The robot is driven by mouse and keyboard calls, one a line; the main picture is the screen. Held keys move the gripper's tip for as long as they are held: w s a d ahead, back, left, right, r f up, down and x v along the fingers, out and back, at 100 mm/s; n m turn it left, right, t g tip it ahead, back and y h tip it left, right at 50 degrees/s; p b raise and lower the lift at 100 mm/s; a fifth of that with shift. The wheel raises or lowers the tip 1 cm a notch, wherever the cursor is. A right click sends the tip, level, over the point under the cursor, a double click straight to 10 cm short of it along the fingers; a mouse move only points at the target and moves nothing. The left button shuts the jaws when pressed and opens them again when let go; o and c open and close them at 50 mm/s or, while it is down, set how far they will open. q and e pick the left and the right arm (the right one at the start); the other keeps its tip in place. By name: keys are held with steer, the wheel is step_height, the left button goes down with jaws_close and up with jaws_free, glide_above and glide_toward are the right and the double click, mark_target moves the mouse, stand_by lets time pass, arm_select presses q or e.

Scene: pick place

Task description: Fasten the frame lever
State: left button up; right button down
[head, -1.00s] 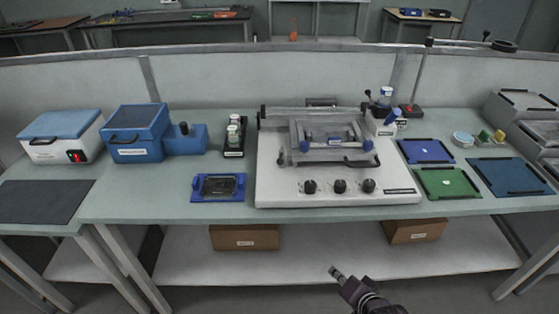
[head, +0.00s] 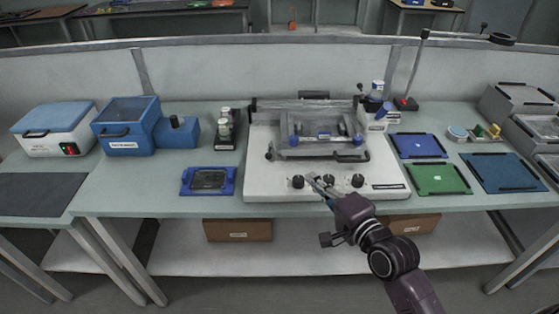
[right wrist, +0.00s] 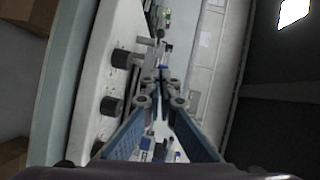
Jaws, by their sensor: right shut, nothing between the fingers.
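A white printing machine (head: 259,185) stands in the middle of the bench. A black handle (head: 353,157) shows at the frame's front right. I cannot tell which part is the frame lever. My right gripper (head: 314,179) is shut and empty, in front of the frame by the machine's black dials (head: 298,181). In the right wrist view the fingers (right wrist: 160,85) meet, with black dials (right wrist: 111,106) to their left. My left gripper is out of view.
A blue tray (head: 418,145) and a green tray (head: 439,179) lie right of the machine. A blue-framed plate (head: 208,181) lies to its left. Bottles in a black holder (head: 225,130) stand behind that plate.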

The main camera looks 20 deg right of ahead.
steer(key=p, duration=0.1)
glide_toward(270, 149)
steer(key=shift+w+d+r, duration=0.1)
steer(key=shift+w+d, duration=0.1)
steer(key=shift+d, duration=0.35)
steer(key=shift+w+d+r, duration=0.1)
steer(key=shift+w+d, duration=0.1)
steer(key=shift+d, duration=0.4)
steer(key=shift+w+a+f+p, duration=0.2)
steer(key=shift+w+a, duration=0.15)
steer(key=shift+a, duration=0.15)
steer(key=shift+w+a+f+p, duration=0.1)
steer(key=shift+w+a+p, duration=0.1)
steer(key=shift+w+a, duration=0.25)
steer(key=shift+w+a+f, duration=0.2)
steer(key=shift+w+a, duration=0.05)
steer(key=shift+a, duration=0.4)
